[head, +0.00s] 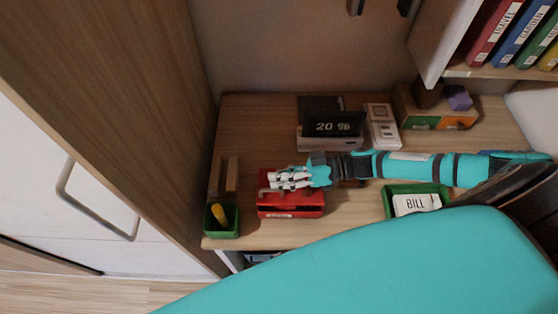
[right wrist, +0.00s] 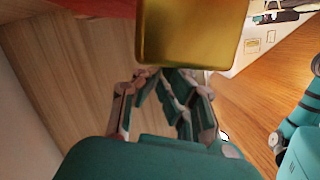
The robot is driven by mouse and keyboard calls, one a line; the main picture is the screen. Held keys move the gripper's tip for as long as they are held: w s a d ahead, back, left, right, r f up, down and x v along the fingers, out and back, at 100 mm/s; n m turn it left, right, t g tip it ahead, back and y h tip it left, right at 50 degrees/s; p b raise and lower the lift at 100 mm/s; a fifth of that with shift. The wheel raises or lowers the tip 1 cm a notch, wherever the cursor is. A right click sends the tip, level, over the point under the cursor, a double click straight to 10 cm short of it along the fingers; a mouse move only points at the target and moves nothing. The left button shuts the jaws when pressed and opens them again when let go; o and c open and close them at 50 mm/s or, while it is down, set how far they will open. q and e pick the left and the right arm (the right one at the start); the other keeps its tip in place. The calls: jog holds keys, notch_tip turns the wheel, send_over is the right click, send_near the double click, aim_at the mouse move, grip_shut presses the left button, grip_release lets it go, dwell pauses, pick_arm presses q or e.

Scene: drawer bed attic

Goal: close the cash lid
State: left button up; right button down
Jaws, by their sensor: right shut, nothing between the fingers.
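The red cash box (head: 290,213) sits on the wooden desk, left of centre in the head view. A dark gap shows between its upper and lower red parts. The lid's exact angle is hard to tell, because my right gripper (head: 275,180) covers part of the box top. That gripper reaches in from the right and is shut and empty, over the box. In the right wrist view, a red surface (right wrist: 100,6) and a gold-coloured panel (right wrist: 193,30) lie just beyond the fingertips. Whether the fingers touch the lid is unclear. My left gripper is not in view.
A green pen cup (head: 221,222) stands left of the cash box. A black display (head: 332,125) reading 20 % stands behind it. A green BILL tray (head: 388,190) is to the right. The wooden cabinet side (head: 130,100) closes off the left. Bare desk (head: 345,222) lies between box and tray.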

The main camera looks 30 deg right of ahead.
aim_at(274, 190)
jog(key=shift+s+a+f+n, duration=0.35)
jog(key=shift+s+f+n, duration=0.3)
jog(key=shift+f+n, duration=0.05)
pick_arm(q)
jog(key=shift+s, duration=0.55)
pick_arm(e)
jog(key=shift+s+a+f, duration=0.15)
jog(key=shift+s+f, duration=0.15)
jog(key=shift+f, duration=0.1)
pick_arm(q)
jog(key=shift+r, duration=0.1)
